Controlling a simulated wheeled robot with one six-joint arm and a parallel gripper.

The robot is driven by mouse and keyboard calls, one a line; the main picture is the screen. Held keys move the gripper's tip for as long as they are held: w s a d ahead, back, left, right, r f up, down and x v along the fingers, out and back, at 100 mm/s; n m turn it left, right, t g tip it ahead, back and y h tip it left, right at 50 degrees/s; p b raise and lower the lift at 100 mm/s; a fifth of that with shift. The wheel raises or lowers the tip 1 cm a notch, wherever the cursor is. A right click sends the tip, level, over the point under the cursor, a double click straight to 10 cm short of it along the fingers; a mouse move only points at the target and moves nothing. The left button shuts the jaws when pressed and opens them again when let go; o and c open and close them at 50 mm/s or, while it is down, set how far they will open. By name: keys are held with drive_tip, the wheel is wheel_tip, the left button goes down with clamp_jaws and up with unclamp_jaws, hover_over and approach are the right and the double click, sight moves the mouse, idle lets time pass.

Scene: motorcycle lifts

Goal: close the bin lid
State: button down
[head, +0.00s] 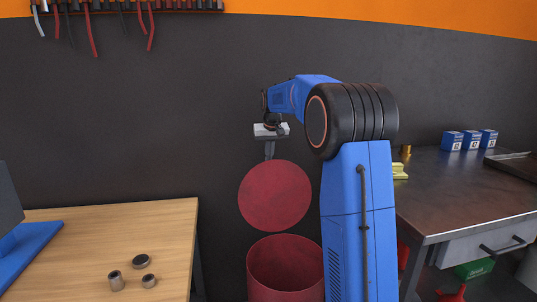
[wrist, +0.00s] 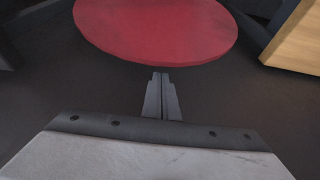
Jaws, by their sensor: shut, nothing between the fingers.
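The red bin (head: 284,270) stands on the floor between the wooden table and the metal bench, with its round opening facing up. Its round red lid (head: 275,195) stands raised, nearly upright, at the back of the opening. In the wrist view the lid (wrist: 155,28) fills the top middle as a red disc. My gripper (head: 269,156) is shut and empty, pointing down just above the lid's upper edge. In the wrist view its fingertips (wrist: 160,75) appear just below the lid's edge; whether they touch it I cannot tell. The bin's inside bottom is hidden.
A wooden table (head: 165,225) at left holds several small metal cylinders and a blue object (head: 30,245). A metal bench (head: 440,190) at right carries blue boxes (head: 470,140). A dark wall (head: 150,110) rises behind the bin.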

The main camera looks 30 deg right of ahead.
drive_tip(key=shift+x, duration=3.1)
drive_tip(key=shift+s, duration=0.15)
